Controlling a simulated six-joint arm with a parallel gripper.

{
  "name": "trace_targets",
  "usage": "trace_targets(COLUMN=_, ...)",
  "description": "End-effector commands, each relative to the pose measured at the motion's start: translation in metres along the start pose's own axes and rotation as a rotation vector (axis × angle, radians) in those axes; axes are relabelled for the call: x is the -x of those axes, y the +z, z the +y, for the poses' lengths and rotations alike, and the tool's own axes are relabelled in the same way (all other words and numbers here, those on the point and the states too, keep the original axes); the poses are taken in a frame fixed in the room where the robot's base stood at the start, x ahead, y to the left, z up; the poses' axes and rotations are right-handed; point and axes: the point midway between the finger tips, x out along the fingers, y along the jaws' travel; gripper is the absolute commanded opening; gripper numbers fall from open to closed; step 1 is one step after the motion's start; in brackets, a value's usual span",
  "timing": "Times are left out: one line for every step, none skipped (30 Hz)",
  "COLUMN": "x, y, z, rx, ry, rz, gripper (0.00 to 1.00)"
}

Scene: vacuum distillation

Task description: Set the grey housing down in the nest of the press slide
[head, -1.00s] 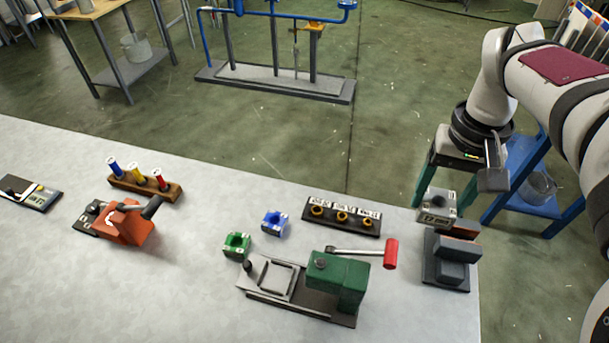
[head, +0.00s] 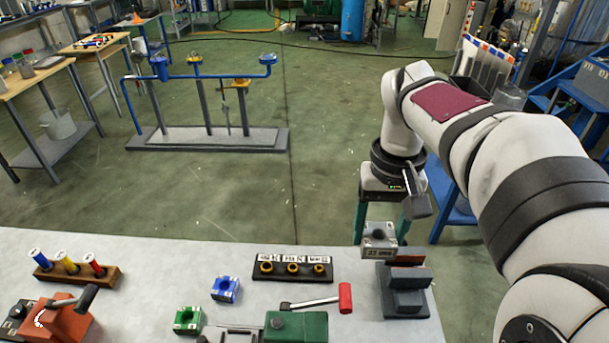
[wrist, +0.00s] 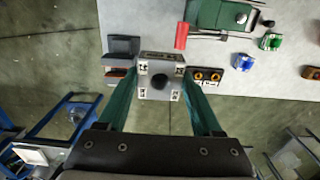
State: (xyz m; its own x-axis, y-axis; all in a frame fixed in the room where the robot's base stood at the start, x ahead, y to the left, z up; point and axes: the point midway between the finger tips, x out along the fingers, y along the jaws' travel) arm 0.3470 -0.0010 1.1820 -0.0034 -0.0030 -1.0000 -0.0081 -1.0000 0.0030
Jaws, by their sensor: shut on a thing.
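The grey housing (head: 380,238) is a small block with white labels and a dark round knob or hole on its face. My gripper (head: 381,226) is shut on it, with a green finger on each side. The press (head: 297,326) has a green body and a red-handled lever (head: 345,297). Its grey slide (head: 232,337) is cut off by the bottom of the head view, so the nest is mostly hidden. The green press body also shows in the wrist view (wrist: 210,14).
A dark grey stand (head: 406,293) is close to the housing. A black rack (head: 292,268) with orange rings, a blue block (head: 225,289), a green block (head: 188,319), a wooden tube rack (head: 77,274) and an orange device (head: 55,318) stand on the table. Bare tabletop lies between them.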

Motion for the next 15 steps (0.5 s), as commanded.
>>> trace_targets(x=0.007, y=-0.005, z=0.001, rx=-0.01, ry=0.003, rz=0.002, gripper=0.0)
trace_targets(x=0.013, y=-0.009, z=0.002, rx=-0.019, ry=0.007, rz=0.0, gripper=0.0)
trace_targets(x=0.021, y=-0.014, z=0.003, rx=-0.034, ry=0.012, rz=-0.001, gripper=0.0)
trace_targets(x=0.028, y=-0.018, z=0.003, rx=-0.048, ry=0.014, rz=-0.004, gripper=0.0)
trace_targets(x=0.035, y=-0.021, z=0.004, rx=-0.063, ry=0.018, rz=-0.006, gripper=0.0)
trace_targets(x=0.044, y=-0.026, z=0.004, rx=-0.084, ry=0.02, rz=-0.007, gripper=0.0)
trace_targets(x=0.051, y=-0.029, z=0.004, rx=-0.099, ry=0.021, rz=-0.008, gripper=0.0)
trace_targets(x=0.057, y=-0.032, z=0.004, rx=-0.113, ry=0.022, rz=-0.008, gripper=0.0)
trace_targets(x=0.064, y=-0.035, z=0.004, rx=-0.133, ry=0.022, rz=-0.009, gripper=0.0)
trace_targets(x=0.069, y=-0.037, z=0.003, rx=-0.147, ry=0.021, rz=-0.008, gripper=0.0)
trace_targets(x=0.073, y=-0.04, z=0.002, rx=-0.162, ry=0.02, rz=-0.008, gripper=0.0)
trace_targets(x=0.079, y=-0.043, z=-0.001, rx=-0.181, ry=0.018, rz=-0.006, gripper=0.0)
trace_targets(x=0.081, y=-0.047, z=-0.005, rx=-0.195, ry=0.015, rz=-0.006, gripper=0.0)
trace_targets(x=0.081, y=-0.051, z=-0.012, rx=-0.203, ry=0.013, rz=-0.005, gripper=0.0)
trace_targets(x=0.076, y=-0.054, z=-0.021, rx=-0.201, ry=0.013, rz=-0.007, gripper=0.0)
